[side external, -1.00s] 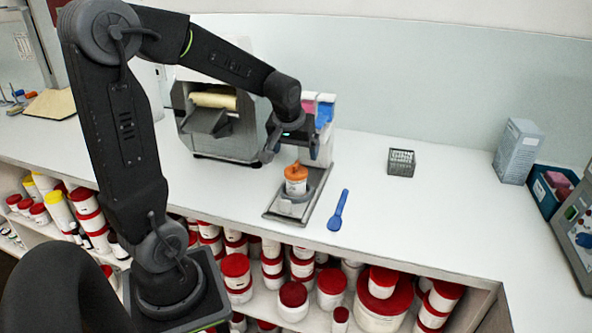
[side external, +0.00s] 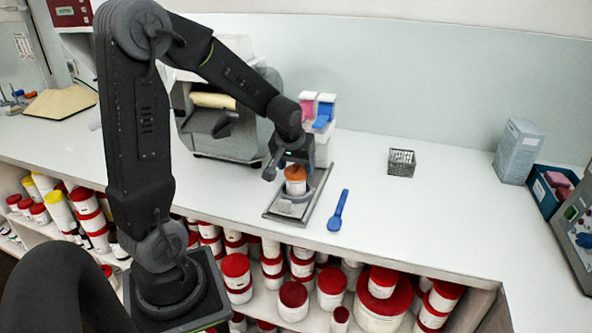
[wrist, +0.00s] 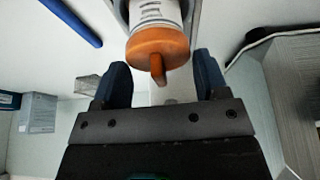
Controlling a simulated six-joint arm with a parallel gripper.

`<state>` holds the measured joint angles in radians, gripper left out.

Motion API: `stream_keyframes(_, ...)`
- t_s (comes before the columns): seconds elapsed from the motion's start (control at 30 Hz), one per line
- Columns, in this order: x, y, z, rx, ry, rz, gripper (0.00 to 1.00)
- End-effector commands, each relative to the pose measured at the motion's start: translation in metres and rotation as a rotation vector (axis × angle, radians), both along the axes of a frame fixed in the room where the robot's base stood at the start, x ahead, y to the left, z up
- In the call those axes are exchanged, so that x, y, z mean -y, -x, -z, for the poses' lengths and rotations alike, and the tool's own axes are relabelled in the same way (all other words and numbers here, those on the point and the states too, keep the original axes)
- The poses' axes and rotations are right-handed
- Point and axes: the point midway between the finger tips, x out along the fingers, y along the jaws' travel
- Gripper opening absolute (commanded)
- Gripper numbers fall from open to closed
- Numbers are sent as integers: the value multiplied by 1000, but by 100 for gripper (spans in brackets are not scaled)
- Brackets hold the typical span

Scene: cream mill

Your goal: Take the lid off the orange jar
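The orange jar (side external: 295,187) has a white labelled body and an orange lid (side external: 295,172). It stands upright on a round grey holder on a metal tray (side external: 320,192) near the counter's front. In the wrist view the orange lid (wrist: 157,47), with a raised tab on top, is just beyond my fingertips. My gripper (wrist: 160,75) is open, with one dark finger to each side of the lid's tab and a gap on both sides. In the side external view my gripper (side external: 287,168) is right at the lid, partly hiding it.
A blue scoop (side external: 338,210) lies right of the tray. A grey machine (side external: 222,125) stands behind to the left, beside pink and blue containers (side external: 323,112). A small wire basket (side external: 401,162) stands to the right. The counter between basket and scoop is clear.

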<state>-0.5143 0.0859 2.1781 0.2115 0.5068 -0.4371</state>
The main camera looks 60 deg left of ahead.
Motion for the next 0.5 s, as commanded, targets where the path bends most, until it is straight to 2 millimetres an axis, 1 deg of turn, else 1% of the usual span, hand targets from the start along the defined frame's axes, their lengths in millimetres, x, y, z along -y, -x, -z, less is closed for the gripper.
stream_keyframes(0.03, 0, 0, 0, 0, 0, 0, 62)
stream_keyframes(0.2, 0, 0, 0, 0, 0, 0, 46)
stream_keyframes(0.27, 0, 0, 0, 0, 0, 0, 41)
stream_keyframes(0.5, 0, 0, -1, 1, -1, 0, 41)
